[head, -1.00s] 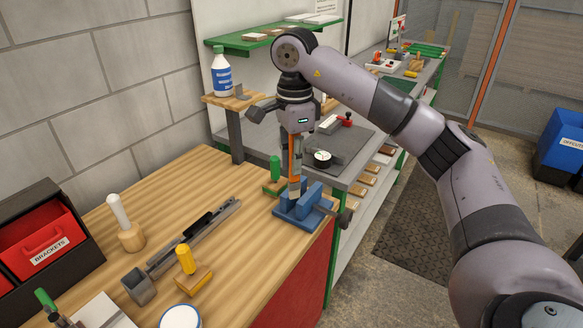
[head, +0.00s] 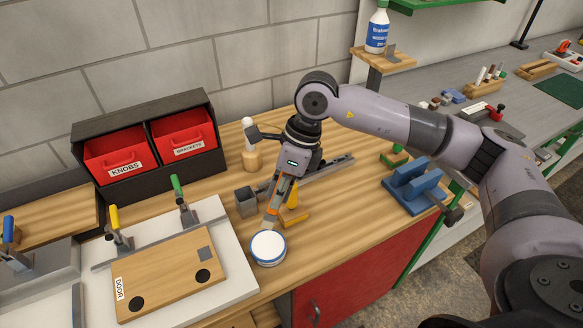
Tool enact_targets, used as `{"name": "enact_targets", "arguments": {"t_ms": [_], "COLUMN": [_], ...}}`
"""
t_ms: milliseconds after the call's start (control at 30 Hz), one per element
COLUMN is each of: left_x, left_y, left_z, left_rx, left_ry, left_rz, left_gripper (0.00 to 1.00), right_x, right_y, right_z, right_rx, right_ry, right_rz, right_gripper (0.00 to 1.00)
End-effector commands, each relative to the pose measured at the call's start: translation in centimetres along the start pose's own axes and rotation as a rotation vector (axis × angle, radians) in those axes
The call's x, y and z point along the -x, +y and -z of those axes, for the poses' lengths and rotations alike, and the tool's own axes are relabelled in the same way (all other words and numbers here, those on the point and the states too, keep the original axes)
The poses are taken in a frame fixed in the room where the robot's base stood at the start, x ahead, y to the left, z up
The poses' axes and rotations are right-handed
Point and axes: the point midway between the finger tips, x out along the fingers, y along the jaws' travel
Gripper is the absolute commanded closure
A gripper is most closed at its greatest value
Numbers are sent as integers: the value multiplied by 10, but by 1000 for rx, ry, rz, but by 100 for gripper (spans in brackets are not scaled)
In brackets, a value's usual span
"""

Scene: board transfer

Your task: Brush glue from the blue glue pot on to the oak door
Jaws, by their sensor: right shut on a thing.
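The blue glue pot (head: 268,249) stands on the wooden bench near its front edge. It has a blue rim and side, and its top shows white. The oak door (head: 170,276) lies flat on a white board to the left of the pot. It carries a DOOR label, two dark round spots and a grey square. My left gripper is out of view.
Toggle clamps with green (head: 177,187) and yellow (head: 115,218) handles stand along the door's far edge. A black rack with red bins (head: 118,156) is behind. A yellow-handled tool (head: 293,200) and a metal bar tool lie close to the brush. A blue vise-like stand (head: 412,187) is right.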

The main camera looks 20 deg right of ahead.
Motion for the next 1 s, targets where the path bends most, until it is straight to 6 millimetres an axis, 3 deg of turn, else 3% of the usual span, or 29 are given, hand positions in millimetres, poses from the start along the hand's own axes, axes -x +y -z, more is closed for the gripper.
{"name": "enact_targets", "arguments": {"t_ms": [267, 700, 1000], "left_x": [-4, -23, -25], "left_y": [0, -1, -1], "left_z": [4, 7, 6], "left_rx": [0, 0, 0], "left_ry": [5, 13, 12], "left_rz": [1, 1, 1], "left_gripper": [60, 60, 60], "right_x": [-12, -52, -59], "right_y": [2, -7, -9], "right_z": [2, 14, 16], "right_rx": [-10, -9, -8], "right_ry": [-7, -6, -7], "right_rz": [-3, -3, -1], "right_gripper": [100, 100, 100]}}
